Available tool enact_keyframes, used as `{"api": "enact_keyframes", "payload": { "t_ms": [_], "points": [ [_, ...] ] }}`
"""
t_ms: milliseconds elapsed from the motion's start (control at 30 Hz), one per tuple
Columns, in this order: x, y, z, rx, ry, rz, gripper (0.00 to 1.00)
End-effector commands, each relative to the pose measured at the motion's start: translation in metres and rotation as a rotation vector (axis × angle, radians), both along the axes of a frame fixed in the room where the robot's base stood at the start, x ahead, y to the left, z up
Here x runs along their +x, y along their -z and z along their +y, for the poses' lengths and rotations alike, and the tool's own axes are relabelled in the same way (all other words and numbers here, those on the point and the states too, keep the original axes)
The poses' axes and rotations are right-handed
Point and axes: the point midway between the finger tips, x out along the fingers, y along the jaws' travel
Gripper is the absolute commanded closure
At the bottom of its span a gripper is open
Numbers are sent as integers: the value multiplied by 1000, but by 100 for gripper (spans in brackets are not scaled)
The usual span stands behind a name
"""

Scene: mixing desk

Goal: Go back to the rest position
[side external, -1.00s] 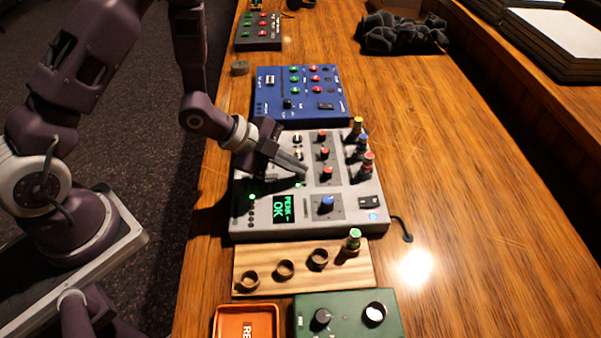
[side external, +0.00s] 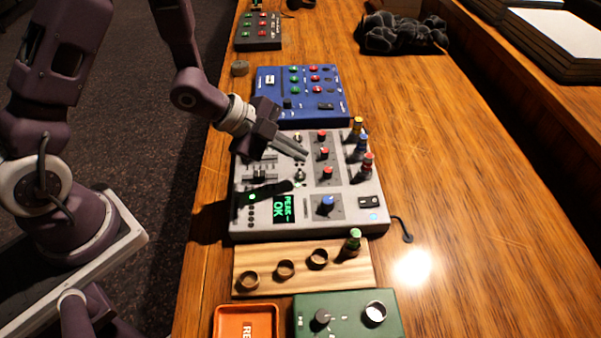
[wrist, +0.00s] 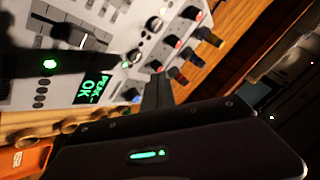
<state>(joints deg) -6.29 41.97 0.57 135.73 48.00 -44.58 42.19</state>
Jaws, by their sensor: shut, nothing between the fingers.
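My gripper (side external: 303,154) is shut and empty. It is over the upper middle of the grey mixing console (side external: 352,221), its fingers pointing right toward a column of red knobs (side external: 325,153). I cannot tell the exact gap, but the fingers seem to hang above the panel. The console's green screen (side external: 284,209) reads "PEAK – OK"; it also shows in the wrist view (wrist: 90,90). In the wrist view my dark gripper (wrist: 158,92) covers the lower right, and the console fills the upper left. A fader (side external: 258,174) on the console's left side is in view.
A blue panel (side external: 262,88) stands behind the console. In front are a wooden holder (side external: 300,282) with a green-topped plug (side external: 353,240), a green box (side external: 345,300) and an orange tray (side external: 247,308). Colored plugs (side external: 363,147) stand along the console's right edge. The table on the right is mostly clear.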

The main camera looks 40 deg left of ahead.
Motion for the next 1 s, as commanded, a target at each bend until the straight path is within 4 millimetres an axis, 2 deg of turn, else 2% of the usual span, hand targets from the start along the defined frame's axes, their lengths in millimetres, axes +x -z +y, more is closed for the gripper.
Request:
{"api": "enact_keyframes", "payload": {
  "t_ms": [100, 200, 500, 567, 667, 733, 767, 800, 867, 900, 967, 1000],
  "points": [
    [1, -16, 0, 1, 1, -4, 100],
    [1, -23, 0, 1, 0, -3, 100],
    [0, -25, 1, 3, -4, 0, 100],
    [3, -32, 6, 20, -33, -1, 100],
    [7, -63, 32, 85, -188, 8, 100],
    [1, -100, 59, 118, -379, 25, 100],
    [-7, -116, 69, 119, -470, 37, 100],
    [-21, -137, 81, 106, -592, 57, 100],
    [-50, -165, 94, 58, -774, 95, 100],
    [-74, -181, 98, 10, -886, 129, 100],
    [-113, -198, 98, -78, -1031, 190, 100],
    [-138, -205, 95, -140, -1107, 236, 100]
  ]
}}
